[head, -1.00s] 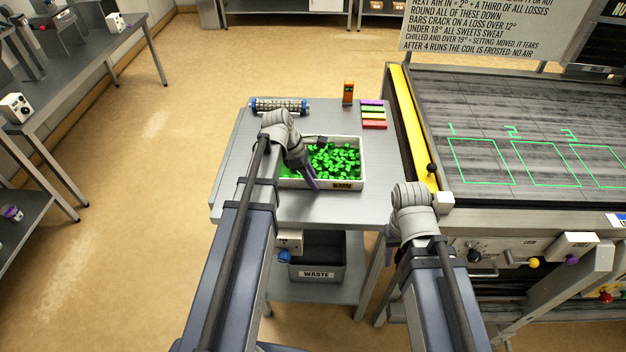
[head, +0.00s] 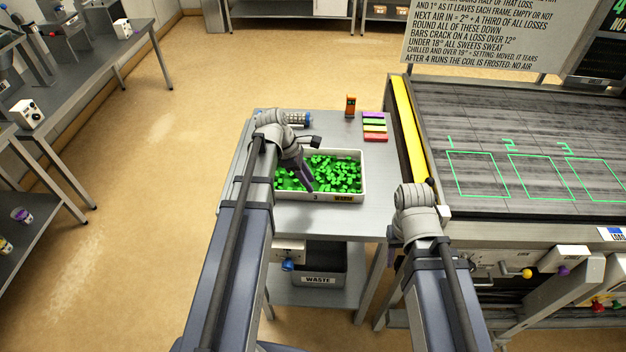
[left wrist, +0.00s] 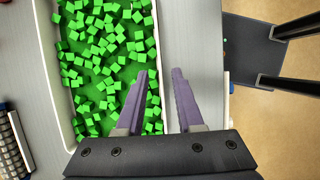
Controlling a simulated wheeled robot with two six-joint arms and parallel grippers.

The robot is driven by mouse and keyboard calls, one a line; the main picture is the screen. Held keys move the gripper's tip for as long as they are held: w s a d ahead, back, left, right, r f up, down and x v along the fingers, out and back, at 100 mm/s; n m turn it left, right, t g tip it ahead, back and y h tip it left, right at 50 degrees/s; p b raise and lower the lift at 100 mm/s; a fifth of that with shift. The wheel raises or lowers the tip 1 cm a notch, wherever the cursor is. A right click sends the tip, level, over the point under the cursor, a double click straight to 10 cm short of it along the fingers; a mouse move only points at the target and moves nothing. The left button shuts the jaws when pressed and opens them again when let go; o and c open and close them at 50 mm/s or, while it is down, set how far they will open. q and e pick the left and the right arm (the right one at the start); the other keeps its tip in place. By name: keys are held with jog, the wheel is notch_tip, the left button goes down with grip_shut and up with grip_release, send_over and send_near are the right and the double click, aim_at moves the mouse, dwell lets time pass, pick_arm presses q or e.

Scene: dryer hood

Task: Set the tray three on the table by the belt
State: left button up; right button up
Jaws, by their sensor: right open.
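The tray three (head: 362,180) is a white tray with "3" and "WARM" on its front wall, full of green cubes (head: 335,172). It stands on the grey table (head: 340,222) beside the belt (head: 520,110). My left gripper (head: 306,183) is at the tray's front wall. In the left wrist view my left gripper (left wrist: 160,72) is open, one purple finger over the cubes and the other over the table, with the tray wall (left wrist: 157,50) between them. My right gripper (head: 394,238) is mostly hidden behind its own arm, near the table's front right corner, and is open.
A roller (head: 298,119), an orange device (head: 350,105) and coloured bars (head: 375,126) lie at the table's back. The waste bin (head: 318,272) is on the shelf below. A yellow strip (head: 408,125) edges the belt, which has numbered green outlines.

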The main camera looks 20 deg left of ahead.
pick_arm(q)
jog(key=w+p+v, duration=0.1)
jog(key=p+v, duration=0.3)
jog(key=v, duration=0.2)
jog(key=s+d+m+y, duration=0.2)
jog(key=s+d+m, duration=0.5)
jog(key=d+m, duration=0.3)
jog(key=s+d+f+m+g+y, duration=0.1)
jog(key=s+d+m+y, duration=0.2)
jog(key=s+d+m, duration=0.5)
jog(key=d+m, duration=0.1)
jog(key=m, duration=0.5)
jog(key=shift+s+d+f+m+g+y, duration=0.25)
jog(key=shift+s+d+m+g+y, duration=0.05)
jog(key=shift+s+d, duration=0.05)
notch_tip(320, 180, down, 10)
jog(key=b, duration=1)
jog(key=shift+f, duration=0.1)
